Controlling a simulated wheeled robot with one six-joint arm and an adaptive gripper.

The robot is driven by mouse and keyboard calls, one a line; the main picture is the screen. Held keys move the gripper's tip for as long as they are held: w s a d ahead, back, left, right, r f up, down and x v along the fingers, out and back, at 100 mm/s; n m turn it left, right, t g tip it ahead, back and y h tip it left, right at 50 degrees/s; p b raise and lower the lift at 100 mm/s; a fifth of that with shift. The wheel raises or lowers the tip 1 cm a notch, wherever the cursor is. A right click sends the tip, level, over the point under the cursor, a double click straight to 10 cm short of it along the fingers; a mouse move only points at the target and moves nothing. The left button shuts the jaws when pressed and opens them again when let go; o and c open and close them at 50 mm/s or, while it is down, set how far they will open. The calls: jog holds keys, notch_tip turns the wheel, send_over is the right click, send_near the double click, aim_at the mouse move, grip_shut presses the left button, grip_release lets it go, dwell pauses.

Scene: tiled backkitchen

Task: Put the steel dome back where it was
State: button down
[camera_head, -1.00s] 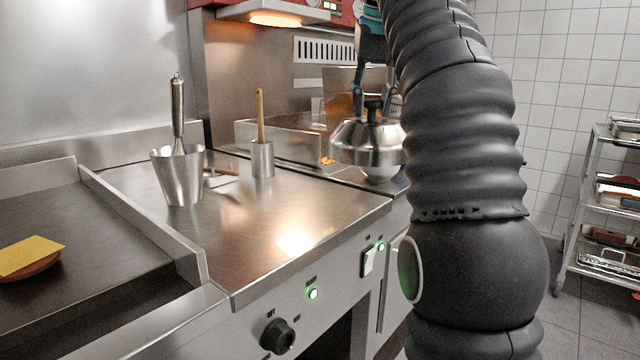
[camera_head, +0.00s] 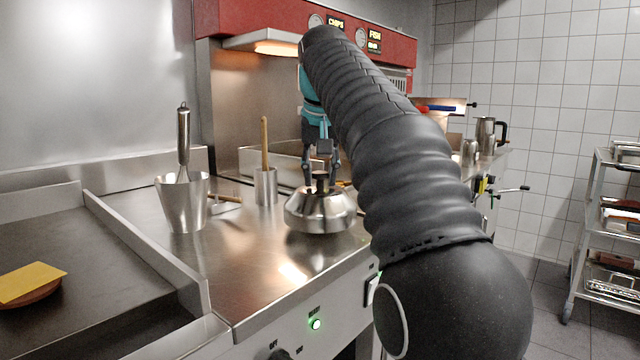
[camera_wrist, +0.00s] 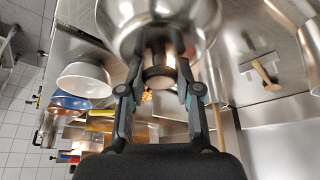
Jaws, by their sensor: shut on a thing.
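The steel dome (camera_head: 320,214) is a shiny rounded cover with a dark knob on top. My gripper (camera_head: 321,178) is shut on that knob and holds the dome upright over the steel counter (camera_head: 235,250), right of the small steel pot. I cannot tell whether its rim touches the counter or hangs just above it. In the wrist view the dome (camera_wrist: 150,22) fills the top middle, with the gripper (camera_wrist: 160,78) fingers on both sides of the knob. A cheese slice on a brown patty (camera_head: 30,284) lies on the griddle at the left.
A steel cup with a whisk (camera_head: 182,200) and a small pot with a wooden handle (camera_head: 265,185) stand left of the dome. A scraper (camera_head: 225,201) lies between them. A white bowl (camera_wrist: 83,80) shows in the wrist view. The counter's front is clear.

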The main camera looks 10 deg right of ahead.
jog(key=shift+f+b, duration=0.45)
jog(key=shift+f, duration=0.6)
jog(key=shift+f, duration=0.15)
jog(key=c, duration=0.8)
grip_release()
jog(key=shift+p+v, duration=0.45)
jog(key=shift+v, duration=3.5)
jog(key=shift+w, duration=0.1)
